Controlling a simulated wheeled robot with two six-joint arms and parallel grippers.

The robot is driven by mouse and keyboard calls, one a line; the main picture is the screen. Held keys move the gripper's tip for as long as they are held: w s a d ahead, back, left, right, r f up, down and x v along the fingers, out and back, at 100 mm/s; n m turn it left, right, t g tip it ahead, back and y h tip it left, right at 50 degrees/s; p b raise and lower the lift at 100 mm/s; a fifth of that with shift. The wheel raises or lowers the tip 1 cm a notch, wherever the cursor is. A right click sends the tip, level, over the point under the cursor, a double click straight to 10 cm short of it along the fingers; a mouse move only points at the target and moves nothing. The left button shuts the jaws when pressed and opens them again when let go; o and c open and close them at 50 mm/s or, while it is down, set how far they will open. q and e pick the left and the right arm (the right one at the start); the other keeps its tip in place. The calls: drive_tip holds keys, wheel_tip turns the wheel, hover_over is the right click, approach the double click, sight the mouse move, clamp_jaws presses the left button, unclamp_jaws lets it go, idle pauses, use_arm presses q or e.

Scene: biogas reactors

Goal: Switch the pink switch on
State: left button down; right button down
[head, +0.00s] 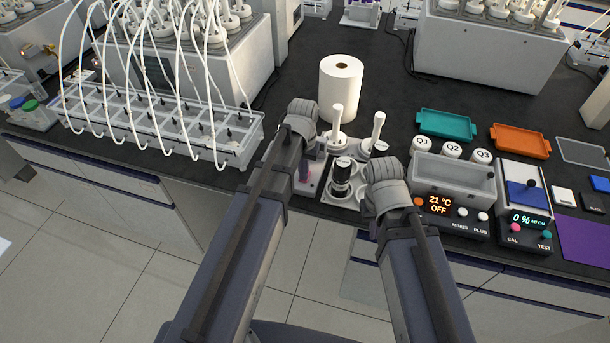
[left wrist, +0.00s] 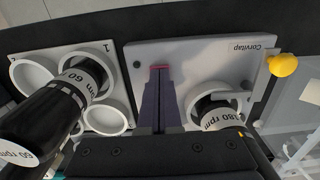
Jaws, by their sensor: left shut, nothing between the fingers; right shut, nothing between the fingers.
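The pink switch (left wrist: 159,67) is a small reddish-pink strip on a white plate (left wrist: 220,65) marked "Corvitap" in the left wrist view. The fingers of my left gripper (left wrist: 158,80) are closed together, with their tips right at the switch; I cannot tell whether they touch it. In the head view my left gripper (head: 304,172) points down over the white devices, partly hidden by my arm. My right gripper (head: 373,227) is mostly hidden behind its own wrist, right of the black cylinder, with nothing visible held.
Black cylinders, one marked 60 rpm (left wrist: 60,95), stand beside the fingers. A yellow knob (left wrist: 284,65) sits at the plate's edge. A paper roll (head: 341,88) stands behind; a tubed rack (head: 160,130) is left, a temperature bath (head: 452,183) right.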

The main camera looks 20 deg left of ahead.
use_arm(q)
wheel_tip(320, 180, up, 7)
drive_tip(key=p, duration=0.7)
idle(0.4)
drive_tip(key=s+d+m+y, duration=0.1)
drive_tip(key=s+d+m, duration=0.2)
drive_tip(key=s+d, duration=0.7)
drive_tip(key=s, duration=0.4)
drive_tip(key=shift+s+d, duration=0.15)
drive_tip(key=shift+d, duration=0.1)
